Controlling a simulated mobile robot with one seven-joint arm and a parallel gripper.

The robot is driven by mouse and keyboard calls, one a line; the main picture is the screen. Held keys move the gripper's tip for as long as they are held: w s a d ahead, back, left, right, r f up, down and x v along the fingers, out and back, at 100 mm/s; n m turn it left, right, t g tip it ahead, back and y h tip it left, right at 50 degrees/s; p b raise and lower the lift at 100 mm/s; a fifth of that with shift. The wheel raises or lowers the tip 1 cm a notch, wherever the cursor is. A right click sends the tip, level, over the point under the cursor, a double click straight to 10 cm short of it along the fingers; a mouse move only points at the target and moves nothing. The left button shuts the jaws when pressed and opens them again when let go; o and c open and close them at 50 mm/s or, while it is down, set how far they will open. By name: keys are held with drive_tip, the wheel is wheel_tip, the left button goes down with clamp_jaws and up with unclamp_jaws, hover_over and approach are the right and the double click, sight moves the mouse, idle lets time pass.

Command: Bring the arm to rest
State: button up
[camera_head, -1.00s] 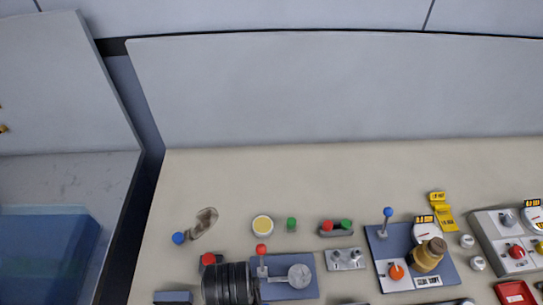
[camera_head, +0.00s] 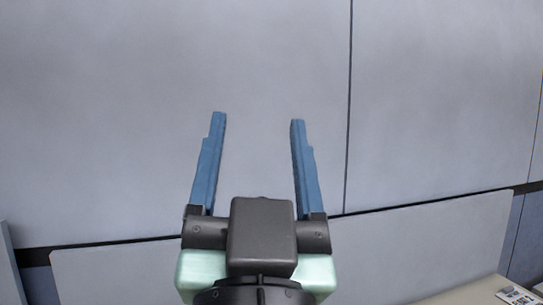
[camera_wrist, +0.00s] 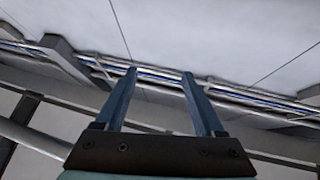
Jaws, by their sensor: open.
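My gripper (camera_head: 258,118) is raised in front of the grey wall in the head view, pointing up. Its two blue fingers stand wide apart with nothing between them. It also shows in the wrist view (camera_wrist: 160,72), open and empty, with the fingers pointing toward a pale surface. The gripper touches nothing that I can see. My arm below the wrist is mostly out of the frame.
A grey paneled wall (camera_head: 430,100) fills the head view. A light back panel (camera_head: 420,245) runs along its lower part. A corner of the beige worktop (camera_head: 470,293) shows at the lower right. In the wrist view, rails and pipes (camera_wrist: 250,97) cross behind the fingers.

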drive_tip(key=s+d+r+n+t, duration=0.1)
drive_tip(key=s+r+t, duration=0.1)
drive_tip(key=s+r, duration=0.2)
drive_tip(key=shift+r+h, duration=0.25)
drive_tip(key=shift+h, duration=0.15)
wheel_tip(320, 180, down, 6)
drive_tip(key=b, duration=0.6)
drive_tip(key=shift+f, duration=0.25)
